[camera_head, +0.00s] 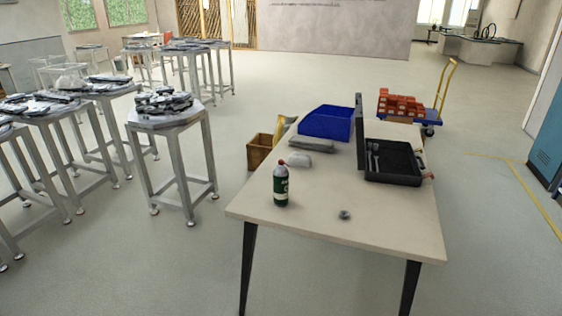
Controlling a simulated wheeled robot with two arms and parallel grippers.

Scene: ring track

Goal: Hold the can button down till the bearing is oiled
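A green oil can (281,186) with a red top and a light label stands upright on the near left part of the cream table (310,219). Its button looks to be the red part at the top, but it is too small to make out clearly. A small grey-green round piece, which looks like the bearing (344,215), lies on the table to the right of the can and nearer the front edge. The can and this piece are apart. Neither of my grippers shows in the head view.
A blue bin (327,123), grey cloth-like items (312,145) and an open black case (393,162) stand farther back on the table. Metal stools (170,122) with dark parts stand left. A trolley with red bricks (401,104) is behind. The table's front is mostly clear.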

